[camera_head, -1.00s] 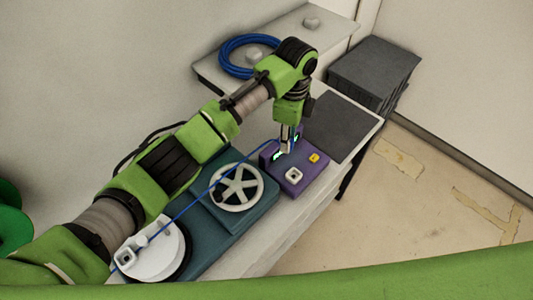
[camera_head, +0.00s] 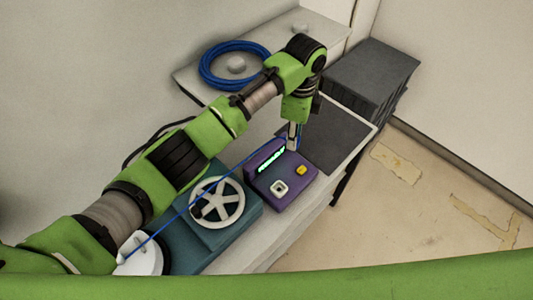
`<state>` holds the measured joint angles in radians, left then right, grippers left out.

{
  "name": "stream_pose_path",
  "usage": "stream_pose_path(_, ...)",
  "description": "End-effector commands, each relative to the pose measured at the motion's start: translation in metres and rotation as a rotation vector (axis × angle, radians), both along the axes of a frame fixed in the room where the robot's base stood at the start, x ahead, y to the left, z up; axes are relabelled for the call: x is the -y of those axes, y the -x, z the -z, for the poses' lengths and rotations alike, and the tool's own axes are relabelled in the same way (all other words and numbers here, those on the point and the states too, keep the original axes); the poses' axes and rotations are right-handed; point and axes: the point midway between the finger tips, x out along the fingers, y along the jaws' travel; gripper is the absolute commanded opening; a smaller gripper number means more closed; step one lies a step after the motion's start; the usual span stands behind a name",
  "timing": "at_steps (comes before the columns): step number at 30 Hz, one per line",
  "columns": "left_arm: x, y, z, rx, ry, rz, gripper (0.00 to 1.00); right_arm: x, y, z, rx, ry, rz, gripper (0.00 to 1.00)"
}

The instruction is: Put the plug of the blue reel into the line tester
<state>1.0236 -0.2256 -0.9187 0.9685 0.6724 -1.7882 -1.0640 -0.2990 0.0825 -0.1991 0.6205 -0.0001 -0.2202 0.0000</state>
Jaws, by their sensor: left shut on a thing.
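The line tester looks to be the purple box (camera_head: 295,188), with a pale square socket (camera_head: 279,187), a yellow button (camera_head: 301,170) and a lit green strip (camera_head: 271,160). My left gripper (camera_head: 292,146) points down at the tester's back right edge, behind the socket and beside the strip. It is shut on the end of a blue cable (camera_head: 180,211); the plug itself is mostly hidden by the fingers. Whether it touches the tester I cannot tell. The cable stretches straight to a white disc (camera_head: 145,262) at lower left, partly hidden by my arm. My right gripper is out of view.
A teal unit with a white spoked wheel (camera_head: 217,202) stands left of the tester, under the cable. A blue coil (camera_head: 213,80) lies on a shelf at the back. A dark mat (camera_head: 338,137) and grey stacked box (camera_head: 372,72) are to the right.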

Motion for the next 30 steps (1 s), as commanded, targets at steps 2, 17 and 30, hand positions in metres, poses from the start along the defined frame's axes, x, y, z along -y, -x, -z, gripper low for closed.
stream_pose_path(2,0.0,0.0,0.0,0.001,0.0,0.001,0.09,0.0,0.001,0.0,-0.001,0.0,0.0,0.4)
stream_pose_path(17,-0.006,0.008,0.018,0.0,0.0,0.001,0.09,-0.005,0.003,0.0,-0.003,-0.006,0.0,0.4)
stream_pose_path(30,-0.013,0.018,0.041,0.0,0.0,0.001,0.09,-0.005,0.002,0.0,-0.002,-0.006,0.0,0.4)
